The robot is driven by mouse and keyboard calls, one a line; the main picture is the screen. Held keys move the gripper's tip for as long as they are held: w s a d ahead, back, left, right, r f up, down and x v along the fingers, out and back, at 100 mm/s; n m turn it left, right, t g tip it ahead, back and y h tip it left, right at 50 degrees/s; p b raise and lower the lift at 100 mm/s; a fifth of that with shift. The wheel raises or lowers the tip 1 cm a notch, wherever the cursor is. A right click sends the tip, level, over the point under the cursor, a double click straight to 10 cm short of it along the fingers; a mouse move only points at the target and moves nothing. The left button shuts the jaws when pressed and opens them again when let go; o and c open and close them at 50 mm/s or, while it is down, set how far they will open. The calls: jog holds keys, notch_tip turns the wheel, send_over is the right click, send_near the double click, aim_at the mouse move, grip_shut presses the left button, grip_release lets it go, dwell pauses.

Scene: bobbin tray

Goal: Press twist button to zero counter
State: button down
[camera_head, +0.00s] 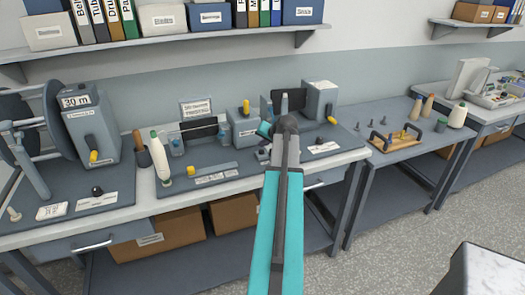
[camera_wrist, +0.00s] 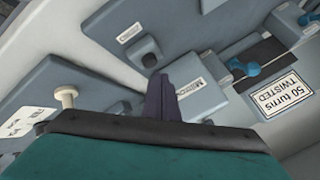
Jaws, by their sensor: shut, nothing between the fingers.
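My gripper (camera_wrist: 161,88) shows at the middle of the wrist view, its dark fingers shut and empty. Up and left of the fingers, a grey block with a dark button (camera_wrist: 149,53) stands on a grey panel, apart from them in the picture. A small label (camera_wrist: 130,32) beside it is too small to read. I cannot tell for certain that this is the twist button. A sign reading "50 turns TWISTED" (camera_wrist: 276,95) is at the right. In the head view my arm reaches over the bench and hides the fingertips. I see no counter reading.
A white-topped peg (camera_wrist: 66,98) stands left of the fingers. A labelled grey box (camera_wrist: 190,92) is just right of them. In the head view a reel machine (camera_head: 88,130) marked "30 m" is at the left, and a white cone (camera_head: 160,158) stands on the bench (camera_head: 140,203).

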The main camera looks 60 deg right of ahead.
jog(key=shift+f, duration=0.1)
dwell(0.3)
jog(key=shift+f+b, duration=0.3)
jog(key=shift+b, duration=0.05)
jog(key=shift+f+b, duration=0.35)
jog(key=shift+f, duration=0.2)
dwell(1.4)
jog(key=shift+r, duration=0.2)
jog(key=shift+r+p, duration=0.45)
jog(key=shift+r, duration=0.3)
notch_tip(320, 180, up, 5)
jog(key=shift+p, duration=1.2)
dwell(0.4)
